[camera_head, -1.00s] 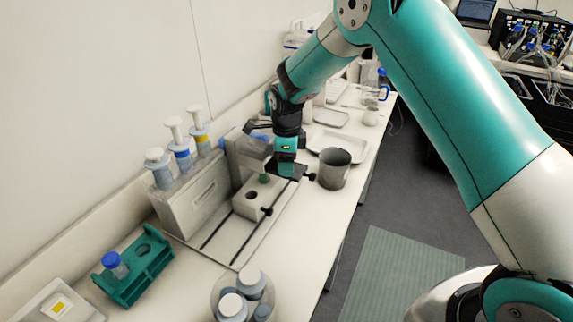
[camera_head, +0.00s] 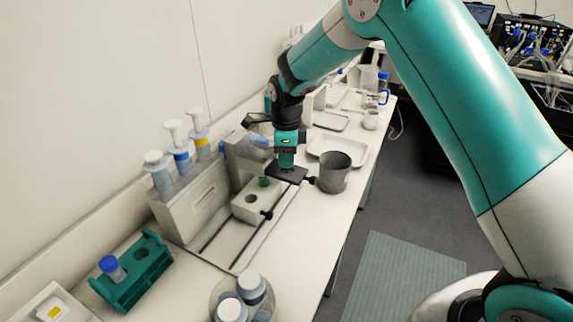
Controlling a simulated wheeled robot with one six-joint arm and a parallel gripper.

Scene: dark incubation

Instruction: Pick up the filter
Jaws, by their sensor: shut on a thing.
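My gripper (camera_head: 287,174) is over the apparatus on the bench, pointing down, close to the left side of a grey cup (camera_head: 335,174). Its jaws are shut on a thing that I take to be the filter. The filter is too small or hidden for its outline to show. A small green piece (camera_head: 264,182) shows just left of my gripper, above a pale block (camera_head: 250,203) with a round hole. I cannot tell whether this piece touches the gripper or is part of the filter.
A grey box (camera_head: 192,205) with several plungers stands left of the block. A teal rack (camera_head: 135,275) holds a blue-capped tube. Capped bottles (camera_head: 250,288) stand at the front. A white tray (camera_head: 352,150) lies behind the cup. Dark knobs (camera_head: 266,214) stick out beside the block.

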